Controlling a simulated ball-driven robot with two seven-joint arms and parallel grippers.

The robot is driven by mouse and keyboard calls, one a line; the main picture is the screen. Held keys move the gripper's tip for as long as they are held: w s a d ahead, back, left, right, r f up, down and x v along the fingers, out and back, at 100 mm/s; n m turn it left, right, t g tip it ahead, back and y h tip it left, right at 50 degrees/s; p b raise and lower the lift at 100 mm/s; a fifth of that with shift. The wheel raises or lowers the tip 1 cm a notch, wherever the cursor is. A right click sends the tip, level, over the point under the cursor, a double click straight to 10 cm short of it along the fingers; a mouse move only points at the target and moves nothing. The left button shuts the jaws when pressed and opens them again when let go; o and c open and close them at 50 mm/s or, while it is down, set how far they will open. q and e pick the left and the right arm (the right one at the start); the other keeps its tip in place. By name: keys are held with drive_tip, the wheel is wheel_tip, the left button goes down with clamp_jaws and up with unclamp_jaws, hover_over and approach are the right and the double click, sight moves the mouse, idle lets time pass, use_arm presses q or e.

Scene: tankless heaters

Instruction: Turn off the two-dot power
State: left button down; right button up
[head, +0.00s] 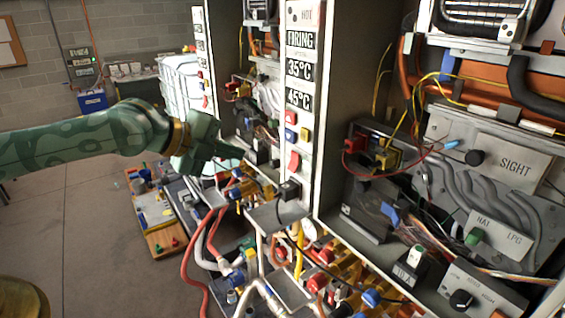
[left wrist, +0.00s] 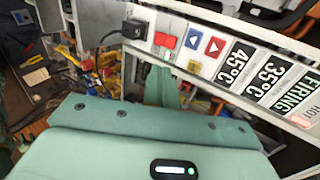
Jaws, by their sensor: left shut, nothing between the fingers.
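A red power switch (head: 293,161) sits low on the white front panel of the nearer heater, below its small buttons. It also shows in the left wrist view (left wrist: 165,40), beside a black plug (left wrist: 134,30). A white piece with dark dots (head: 415,252) stands on a black block at lower right; I cannot tell the exact dot count. I see no clear dot mark at the red switch. My left gripper (head: 238,153) is shut and empty, left of the panel. In the left wrist view its fingers (left wrist: 167,82) point toward the red switch, apparently apart from it. My right gripper is out of view.
Blue (left wrist: 193,38), red (left wrist: 214,46) and yellow (left wrist: 194,65) buttons lie close to the switch. The panel (head: 299,205) edges an open heater cabinet. Hoses, valves and a grey bracket (head: 277,215) crowd the space below. The floor (head: 90,240) at left is clear.

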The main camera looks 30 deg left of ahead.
use_arm(q)
approach(291, 165)
drive_tip(key=x, duration=0.7)
drive_tip(key=shift+s, duration=0.1)
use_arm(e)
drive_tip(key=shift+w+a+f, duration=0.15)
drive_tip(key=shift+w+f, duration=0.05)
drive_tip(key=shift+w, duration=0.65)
use_arm(q)
drive_tip(key=shift+f+b, duration=0.15)
drive_tip(key=shift+b, duration=0.25)
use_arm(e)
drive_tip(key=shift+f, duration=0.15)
use_arm(q)
drive_tip(key=shift+d+f+t+h+b, duration=0.1)
drive_tip(key=shift+f+t+h+b, duration=0.35)
drive_tip(key=shift+b, duration=0.75)
drive_tip(key=shift+t, duration=0.25)
drive_tip(key=shift+r, duration=0.25)
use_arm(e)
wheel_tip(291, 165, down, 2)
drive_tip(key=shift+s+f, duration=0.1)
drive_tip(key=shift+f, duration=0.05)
use_arm(q)
drive_tip(key=shift+r, duration=0.1)
